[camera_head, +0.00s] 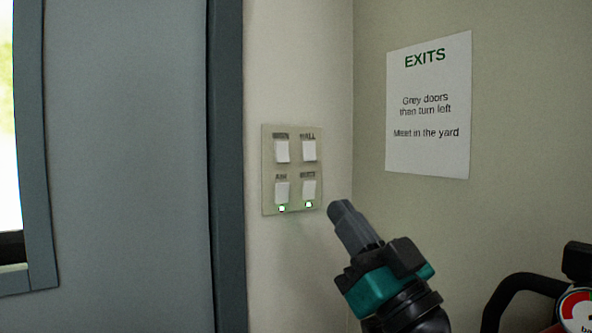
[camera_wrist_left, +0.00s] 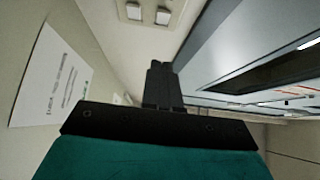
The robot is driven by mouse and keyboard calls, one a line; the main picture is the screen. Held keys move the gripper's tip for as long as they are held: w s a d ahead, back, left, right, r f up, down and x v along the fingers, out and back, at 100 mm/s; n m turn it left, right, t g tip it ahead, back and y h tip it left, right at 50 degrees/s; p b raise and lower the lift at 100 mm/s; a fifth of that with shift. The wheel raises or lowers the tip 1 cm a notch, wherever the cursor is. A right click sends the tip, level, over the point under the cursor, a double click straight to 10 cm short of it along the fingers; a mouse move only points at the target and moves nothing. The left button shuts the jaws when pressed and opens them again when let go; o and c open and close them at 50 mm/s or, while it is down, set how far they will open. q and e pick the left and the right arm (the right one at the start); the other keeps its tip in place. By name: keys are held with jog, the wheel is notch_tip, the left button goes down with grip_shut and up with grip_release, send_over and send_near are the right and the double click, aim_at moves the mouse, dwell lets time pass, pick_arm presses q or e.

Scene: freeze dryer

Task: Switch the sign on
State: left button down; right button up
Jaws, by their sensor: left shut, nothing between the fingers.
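A pale switch panel (camera_head: 295,170) is on the wall right of the grey door frame, with two rows of two white rocker switches. The top left switch (camera_head: 282,152) has a blurred label that I cannot read for sure. The top right switch (camera_head: 309,151) reads WALL. The bottom left (camera_head: 282,191) and bottom right (camera_head: 308,188) switches have blurred labels and a lit green lamp under each. My left gripper (camera_head: 340,209) is shut and empty, just right of and below the panel, apparently apart from it. The panel (camera_wrist_left: 149,14) is partly in the left wrist view, beyond the fingertips (camera_wrist_left: 160,66).
A white EXITS notice (camera_head: 429,105) hangs on the adjoining wall to the right. A grey door (camera_head: 130,150) fills the left. A red-and-white gauge (camera_head: 578,310) with black parts is at the bottom right. The wall below the panel is clear.

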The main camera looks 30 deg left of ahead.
pick_arm(q)
send_near(283, 152)
notch_tip(283, 152, up, 4)
jog(key=shift+w+a+f+b, duration=0.1)
jog(key=shift+w+a+b, duration=0.15)
jog(key=shift+a, duration=0.4)
jog(key=shift+w+a+f+b, duration=0.1)
jog(key=shift+w+a+b, duration=0.2)
jog(key=shift+a, duration=0.4)
jog(key=shift+w+a+b, duration=0.1)
jog(key=shift+w+a, duration=0.3)
jog(key=shift+a, duration=0.25)
